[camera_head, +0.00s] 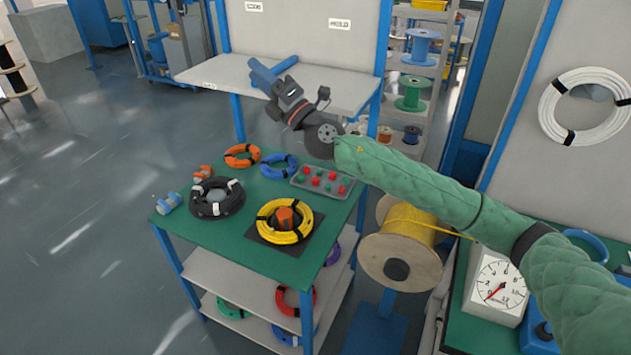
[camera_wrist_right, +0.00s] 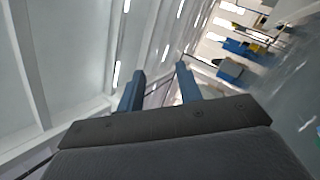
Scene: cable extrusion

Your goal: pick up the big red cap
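Several small red caps (camera_head: 332,175) and green caps sit in a grey tray (camera_head: 323,195) at the back right of the green-topped table. They are too small in the head view for me to tell which red one is big. My right gripper (camera_head: 272,67) is raised above and behind the table, up and left of the tray, in front of the grey shelf. Its blue fingers stand apart with nothing between them, also in the right wrist view (camera_wrist_right: 160,80), which shows no caps. My left gripper is not in view.
The green table (camera_head: 180,235) also holds an orange coil (camera_head: 242,148), a blue coil (camera_head: 290,160), a black coil (camera_head: 205,205) and a yellow coil (camera_head: 262,222). A grey shelf (camera_head: 215,75) stands behind. A cable spool (camera_head: 375,255) and a dial gauge (camera_head: 488,300) are to the right.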

